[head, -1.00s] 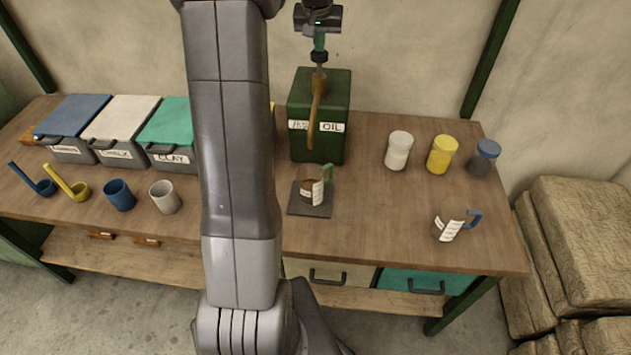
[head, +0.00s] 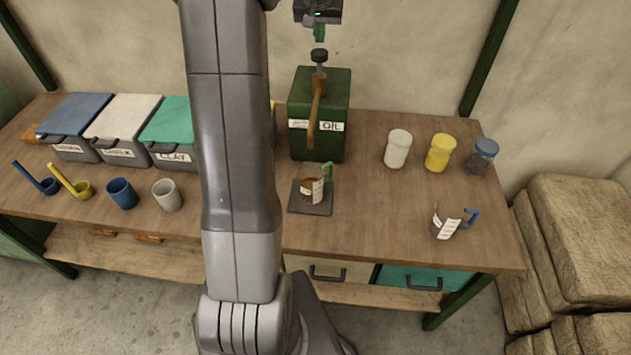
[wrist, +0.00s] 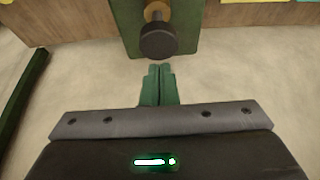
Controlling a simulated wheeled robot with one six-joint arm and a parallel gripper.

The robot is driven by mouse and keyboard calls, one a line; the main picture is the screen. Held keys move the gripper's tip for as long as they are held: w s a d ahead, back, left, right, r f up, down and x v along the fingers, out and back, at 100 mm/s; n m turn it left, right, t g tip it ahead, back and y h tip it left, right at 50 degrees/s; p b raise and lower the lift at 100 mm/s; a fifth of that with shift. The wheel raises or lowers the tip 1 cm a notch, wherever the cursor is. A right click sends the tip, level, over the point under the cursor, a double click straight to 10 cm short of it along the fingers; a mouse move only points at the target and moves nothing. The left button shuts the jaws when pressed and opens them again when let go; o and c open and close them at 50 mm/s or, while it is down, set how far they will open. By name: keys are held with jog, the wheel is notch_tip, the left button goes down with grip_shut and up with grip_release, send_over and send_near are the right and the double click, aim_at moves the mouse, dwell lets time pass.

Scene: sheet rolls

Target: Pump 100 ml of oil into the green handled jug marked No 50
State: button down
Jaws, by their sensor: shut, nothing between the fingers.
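The green-handled jug (head: 313,188) stands upright on a dark square pad (head: 311,208) in front of the oil tank, under its spout. It has a white marked scale, and brown shows at its body; its number is too small to read. The green oil tank (head: 303,145) carries an OIL label, a brass spout (head: 315,112) and a black pump knob (head: 319,55). The knob also shows in the wrist view (wrist: 159,42). My gripper (head: 319,36) is shut and empty above the knob, apart from it. Its green fingertips (wrist: 160,70) show together in the wrist view.
A blue-handled jug (head: 449,220) stands at the right front. Lidded bins (head: 122,150), cups (head: 121,193) and scoops (head: 80,189) fill the left. My arm hides the middle-left bench.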

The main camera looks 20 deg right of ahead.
jog(key=shift+r, duration=2.55)
jog(key=shift+f, duration=0.15)
notch_tip(320, 180, down, 6)
jog(key=shift+r+b, duration=0.1)
jog(key=shift+b, duration=0.65)
jog(key=shift+f+b, duration=0.6)
jog(key=shift+f, duration=0.15)
jog(key=shift+r, duration=0.1)
